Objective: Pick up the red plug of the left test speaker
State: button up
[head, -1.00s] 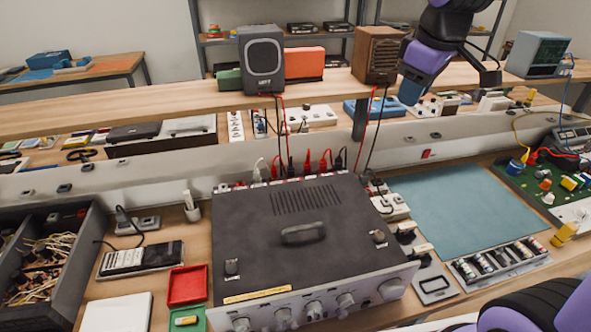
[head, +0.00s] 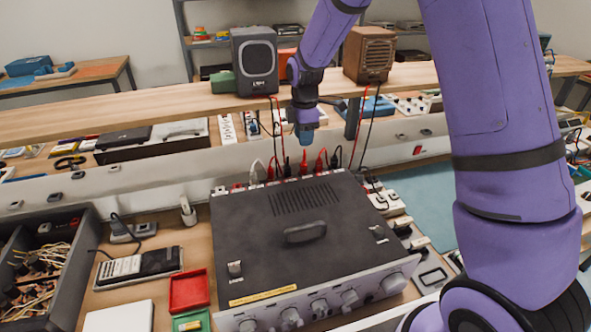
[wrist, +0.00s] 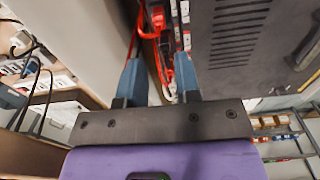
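The left test speaker (head: 255,60) is dark grey and stands on the raised shelf. A red and a black cable hang from it to the back of the amplifier (head: 270,230). Several red plugs stand along that back edge, one of them (head: 304,163) just below my gripper (head: 305,140). I cannot tell for sure which one belongs to the left speaker. In the wrist view my gripper (wrist: 160,66) has its two blue fingers apart, with nothing clamped. A red plug (wrist: 158,18) and red cables show beyond and between the fingertips.
Black and white plugs stand close beside the red ones. The brown speaker (head: 369,54) stands on the shelf (head: 180,96) to the right, with its own hanging cables. A parts box (head: 85,262) is at the left. A teal mat (head: 425,190) lies to the right.

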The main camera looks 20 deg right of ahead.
aim_at(303, 164)
jog(key=shift+w+a+f, duration=0.15)
jog(key=shift+f, duration=0.25)
notch_tip(303, 164, down, 5)
jog(key=shift+f, duration=0.1)
jog(key=shift+d+f, duration=0.15)
jog(key=shift+f, duration=1.25)
jog(key=shift+d+f, duration=0.1)
jog(key=shift+f, duration=1.25)
jog(key=shift+c, duration=0.5)
grip_shut()
